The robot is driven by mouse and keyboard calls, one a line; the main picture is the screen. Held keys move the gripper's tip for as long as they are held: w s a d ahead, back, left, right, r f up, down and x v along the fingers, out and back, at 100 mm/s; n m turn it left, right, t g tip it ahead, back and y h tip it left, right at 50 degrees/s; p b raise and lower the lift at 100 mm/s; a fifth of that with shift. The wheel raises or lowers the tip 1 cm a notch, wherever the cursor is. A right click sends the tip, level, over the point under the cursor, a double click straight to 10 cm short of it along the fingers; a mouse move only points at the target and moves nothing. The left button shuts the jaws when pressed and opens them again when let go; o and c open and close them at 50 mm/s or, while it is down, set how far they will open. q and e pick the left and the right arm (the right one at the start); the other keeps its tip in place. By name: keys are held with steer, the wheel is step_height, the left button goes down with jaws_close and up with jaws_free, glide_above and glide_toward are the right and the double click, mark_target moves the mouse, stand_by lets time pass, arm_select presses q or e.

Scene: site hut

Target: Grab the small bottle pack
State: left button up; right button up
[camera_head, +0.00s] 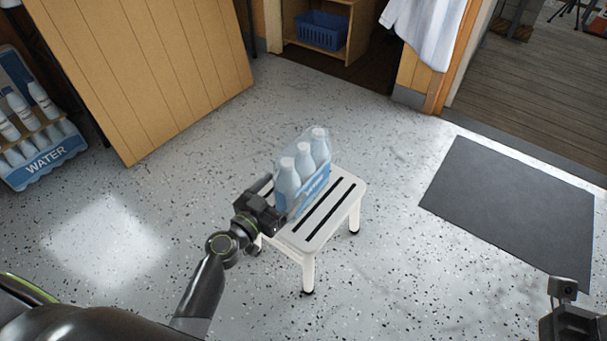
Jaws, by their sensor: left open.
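The small bottle pack (304,172) stands upright on a white slatted stool (334,212) in the middle of the view. It holds several pale bottles in clear wrap with a blue band. My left gripper (276,207) is at the near left side of the pack, close to its lower part. It is open, and its fingers are partly hidden against the pack, so I cannot tell whether they touch it. My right gripper (570,318) shows only in part at the bottom right corner, far from the pack.
A blue WATER rack (43,165) with bottles stands at the far left, near a wooden door panel (150,70). A shelf with a blue basket (322,30) is at the back. A dark mat (510,205) lies right. Speckled floor around the stool is clear.

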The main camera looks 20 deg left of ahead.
mark_target(303, 174)
arm_select(q)
steer(key=x, duration=0.3)
steer(key=f+x, duration=0.1)
steer(key=x, duration=0.1)
steer(key=shift+w, duration=0.2)
steer(key=shift+c, duration=0.2)
jaws_close()
steer(key=shift+w+r, duration=0.1)
steer(key=shift+r, duration=0.15)
